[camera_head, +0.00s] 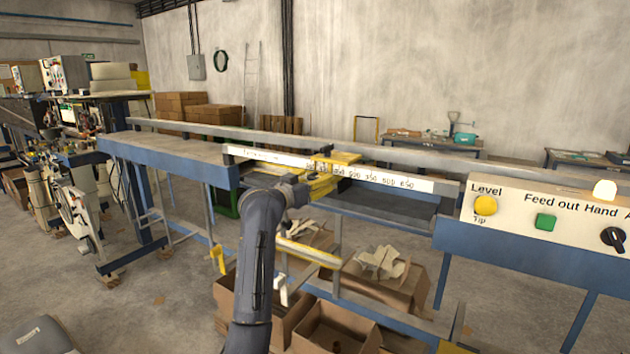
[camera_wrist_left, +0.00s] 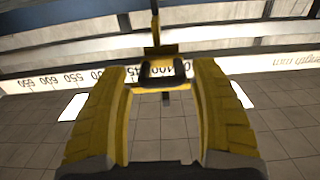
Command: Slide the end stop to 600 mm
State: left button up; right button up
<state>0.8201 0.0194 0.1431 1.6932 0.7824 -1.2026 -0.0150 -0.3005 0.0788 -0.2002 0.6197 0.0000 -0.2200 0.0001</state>
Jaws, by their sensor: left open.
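The end stop (camera_head: 340,158) is a yellow piece on the white length scale (camera_head: 400,180) of the blue-framed bench. My left gripper (camera_head: 318,186) is at the front of the bench, close to the end stop. In the left wrist view the scale (camera_wrist_left: 50,84) appears upside down. There the end stop (camera_wrist_left: 155,52), yellow with a dark block, shows between the spread yellow fingers of my left gripper (camera_wrist_left: 161,70). The stop sits short of the 500 mark, and the fingers cover nearby numbers. Contact cannot be made out. My right gripper is not in view.
The scale to the right of the stop, past the 600 mark, looks clear. A control panel (camera_head: 550,215) with a yellow lamp, green button and black knob stands at the right. Open cardboard boxes (camera_head: 335,325) with paper lie below the bench. A long rail (camera_head: 300,138) runs behind.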

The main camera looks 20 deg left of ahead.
pick_arm(q)
jog(key=shift+w, duration=0.2)
jog(key=shift+o, duration=0.3)
grip_shut()
jog(key=shift+d+f, duration=0.1)
dwell(0.8)
